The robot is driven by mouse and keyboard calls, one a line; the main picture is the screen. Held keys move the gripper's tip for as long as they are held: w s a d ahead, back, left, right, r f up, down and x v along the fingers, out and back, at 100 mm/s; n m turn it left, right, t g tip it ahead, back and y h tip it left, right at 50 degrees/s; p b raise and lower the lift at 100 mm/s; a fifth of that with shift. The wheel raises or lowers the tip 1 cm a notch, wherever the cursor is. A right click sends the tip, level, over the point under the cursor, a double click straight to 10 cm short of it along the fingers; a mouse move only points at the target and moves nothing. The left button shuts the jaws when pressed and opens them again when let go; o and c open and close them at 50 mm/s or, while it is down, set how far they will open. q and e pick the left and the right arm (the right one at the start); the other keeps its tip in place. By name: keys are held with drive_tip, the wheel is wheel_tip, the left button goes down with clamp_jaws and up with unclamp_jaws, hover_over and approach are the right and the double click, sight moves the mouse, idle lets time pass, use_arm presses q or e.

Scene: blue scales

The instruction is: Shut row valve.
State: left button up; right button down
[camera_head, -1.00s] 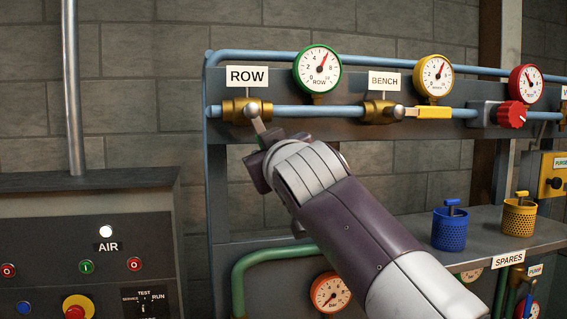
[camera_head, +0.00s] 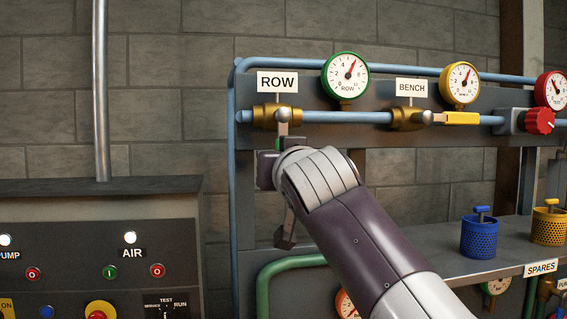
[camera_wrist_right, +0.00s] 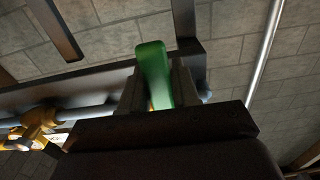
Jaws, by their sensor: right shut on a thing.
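The row valve (camera_head: 267,117) is a brass body on the upper blue pipe, under the ROW sign (camera_head: 277,82). Its lever (camera_head: 283,128) hangs about straight down, across the pipe's line. My right gripper (camera_head: 272,158) is just below the valve. It is shut on the lever's green grip (camera_head: 278,145), mostly hidden by the gripper in the head view. In the right wrist view the green grip (camera_wrist_right: 154,75) stands between the fingers. The ROW gauge (camera_head: 345,75) has a green rim, its needle pointing up and slightly right. My left gripper is not in view.
The bench valve (camera_head: 408,117) with a yellow lever (camera_head: 461,118) lying along the pipe is to the right. A red knob (camera_head: 539,121) is further right. A shelf (camera_head: 445,262) holds blue and yellow baskets. A control panel (camera_head: 75,262) stands at left.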

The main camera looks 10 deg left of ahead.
drive_tip(key=shift+r, duration=0.25)
drive_tip(key=c, duration=0.9)
unclamp_jaws()
drive_tip(key=shift+w, duration=0.15)
use_arm(q)
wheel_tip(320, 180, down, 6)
drive_tip(key=b, duration=0.6)
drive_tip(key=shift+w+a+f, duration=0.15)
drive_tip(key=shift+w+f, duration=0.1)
use_arm(e)
drive_tip(key=v, duration=0.7)
drive_tip(key=f+v, duration=0.1)
drive_tip(key=v, duration=0.3)
drive_tip(key=shift+a, duration=0.1)
